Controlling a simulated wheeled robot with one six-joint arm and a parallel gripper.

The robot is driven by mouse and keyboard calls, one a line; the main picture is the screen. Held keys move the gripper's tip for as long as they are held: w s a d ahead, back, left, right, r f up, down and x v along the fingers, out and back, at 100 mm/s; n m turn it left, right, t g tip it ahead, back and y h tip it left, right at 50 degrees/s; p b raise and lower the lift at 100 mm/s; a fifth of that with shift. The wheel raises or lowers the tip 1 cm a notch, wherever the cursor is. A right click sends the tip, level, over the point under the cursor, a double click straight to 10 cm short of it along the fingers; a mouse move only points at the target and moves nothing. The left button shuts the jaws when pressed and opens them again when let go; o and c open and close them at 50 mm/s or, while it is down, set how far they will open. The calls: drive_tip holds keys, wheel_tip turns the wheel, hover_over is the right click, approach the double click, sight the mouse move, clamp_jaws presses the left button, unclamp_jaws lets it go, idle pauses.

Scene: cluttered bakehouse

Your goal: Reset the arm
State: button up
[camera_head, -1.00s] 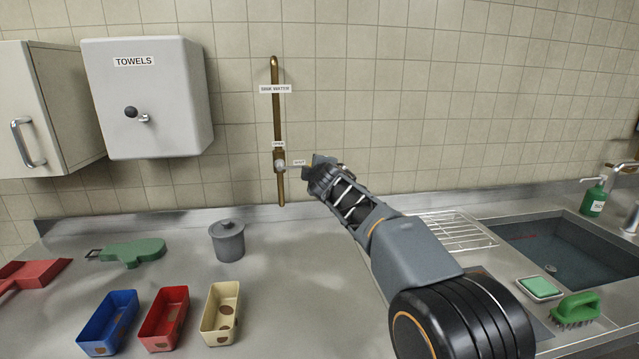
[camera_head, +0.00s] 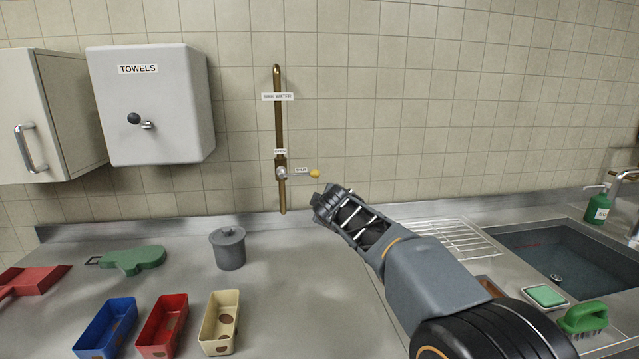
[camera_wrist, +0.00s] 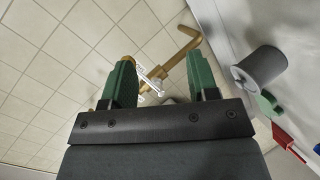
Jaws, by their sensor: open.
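My gripper (camera_head: 324,203) is in front of the tiled wall, a little below and right of the brass water pipe's valve (camera_head: 282,173). In the wrist view, my gripper (camera_wrist: 160,78) shows two green fingers spread apart with nothing held between them. The brass pipe (camera_head: 279,110) runs upright on the wall. A yellow knob (camera_head: 315,174) sits right of the valve, beside the "SHUT" label (camera_head: 301,170). In the wrist view, the pipe (camera_wrist: 188,38) appears beyond the fingers. My gripper looks apart from the knob.
A grey lidded pot (camera_head: 229,250) stands below the pipe. Blue (camera_head: 104,330), red (camera_head: 162,325) and cream (camera_head: 220,325) bins stand at front left. A wire rack (camera_head: 455,240) and sink (camera_head: 565,258) lie right. A towel dispenser (camera_head: 165,100) hangs on the wall.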

drive_tip(key=s+d+f+m+g+h+p, duration=0.1)
drive_tip(key=s+d+f+m+g, duration=0.4)
drive_tip(key=s, duration=0.4)
drive_tip(key=s+d+f+m+g+h+p, duration=0.1)
drive_tip(key=s+d+f+m+g, duration=0.2)
drive_tip(key=s+f, duration=0.5)
drive_tip(key=s+d+m+g+p, duration=0.1)
drive_tip(key=s+d+m, duration=0.1)
drive_tip(key=s, duration=0.6)
drive_tip(key=s+d+m+y+p, duration=0.1)
drive_tip(key=s+d+m, duration=0.2)
drive_tip(key=s, duration=0.6)
drive_tip(key=shift+s+d+f+m+g+p, duration=0.25)
drive_tip(key=shift+d+f+m+g+p, duration=0.05)
drive_tip(key=shift+g+p, duration=0.1)
